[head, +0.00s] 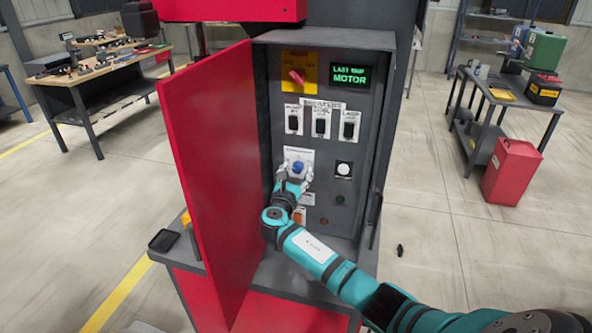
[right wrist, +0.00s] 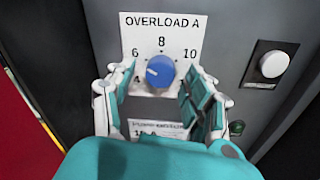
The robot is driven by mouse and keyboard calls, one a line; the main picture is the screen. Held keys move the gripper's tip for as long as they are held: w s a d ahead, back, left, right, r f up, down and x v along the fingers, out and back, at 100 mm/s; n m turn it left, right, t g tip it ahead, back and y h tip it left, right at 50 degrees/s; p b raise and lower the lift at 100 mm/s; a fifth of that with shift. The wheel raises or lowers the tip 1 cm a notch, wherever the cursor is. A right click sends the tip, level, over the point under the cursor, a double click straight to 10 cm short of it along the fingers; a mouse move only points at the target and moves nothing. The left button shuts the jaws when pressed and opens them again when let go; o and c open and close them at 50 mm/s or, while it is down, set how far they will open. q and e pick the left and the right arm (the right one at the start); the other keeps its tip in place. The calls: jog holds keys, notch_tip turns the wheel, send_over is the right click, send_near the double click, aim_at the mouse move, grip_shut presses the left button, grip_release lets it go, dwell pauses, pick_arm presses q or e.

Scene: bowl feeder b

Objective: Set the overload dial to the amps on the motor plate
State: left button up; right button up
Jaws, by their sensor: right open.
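The overload dial is a blue round knob (right wrist: 160,71) on a white plate marked OVERLOAD A, with 4, 6, 8 and 10 around it. A pale mark on the knob points left, between 4 and 6 as far as I can tell. The dial also shows in the head view (head: 298,168). My right gripper (right wrist: 160,88) is open, its fingers on either side of the knob; I see no clear contact. In the head view the right gripper (head: 293,184) is at the panel. My left gripper is not in view.
The red cabinet door (head: 212,175) stands open left of my right arm. A screen (head: 349,76) reads LAST TRIP MOTOR. A red switch (head: 297,76) and several breakers sit above the dial. A white button (right wrist: 274,63) is to its right. A lower label is partly hidden.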

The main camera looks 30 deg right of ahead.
jog(key=shift+w+d, duration=0.15)
jog(key=shift+d, duration=0.05)
grip_shut()
dwell(0.3)
